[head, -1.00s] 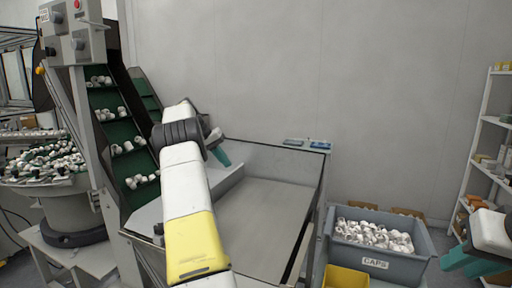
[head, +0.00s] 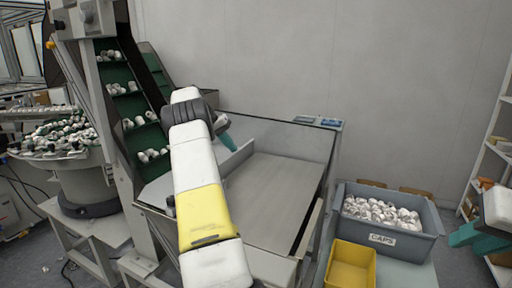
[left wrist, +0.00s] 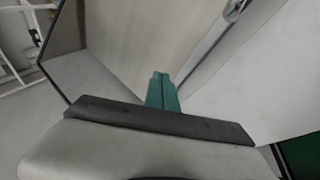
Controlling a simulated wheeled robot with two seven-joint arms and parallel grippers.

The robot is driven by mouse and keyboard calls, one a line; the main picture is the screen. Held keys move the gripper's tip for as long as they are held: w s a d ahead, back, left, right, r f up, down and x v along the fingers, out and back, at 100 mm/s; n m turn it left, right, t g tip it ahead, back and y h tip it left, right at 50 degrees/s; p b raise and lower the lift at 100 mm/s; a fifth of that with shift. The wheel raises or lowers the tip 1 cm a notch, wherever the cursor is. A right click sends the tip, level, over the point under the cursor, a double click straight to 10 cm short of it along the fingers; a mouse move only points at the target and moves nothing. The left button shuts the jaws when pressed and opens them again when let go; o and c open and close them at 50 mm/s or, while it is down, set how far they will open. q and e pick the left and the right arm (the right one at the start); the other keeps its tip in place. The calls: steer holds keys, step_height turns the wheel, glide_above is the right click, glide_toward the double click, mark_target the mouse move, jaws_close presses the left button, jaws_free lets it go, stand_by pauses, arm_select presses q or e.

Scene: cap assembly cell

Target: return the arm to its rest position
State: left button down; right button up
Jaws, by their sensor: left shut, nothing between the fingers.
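My left arm reaches in from the bottom of the head view, over the metal hopper tray (head: 275,205). My left gripper (head: 226,134) shows there as a teal tip beyond the dark wrist, partly hidden by the arm. In the left wrist view my left gripper (left wrist: 162,88) has its teal fingers together with nothing between them, above the tray's bare surface. My right gripper (head: 467,236) is a teal shape at the right edge of the head view, and its finger opening cannot be made out.
A grey bin of white caps (head: 410,246) and a yellow bin (head: 352,266) stand right of the tray. A green cleated conveyor (head: 140,112) carrying caps rises left of my arm, beside a bowl feeder (head: 85,185). White shelves (head: 490,160) stand at the right. The tray is empty.

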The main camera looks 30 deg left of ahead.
arm_select(q)
steer(key=v, duration=0.7)
steer(key=shift+r, duration=0.3)
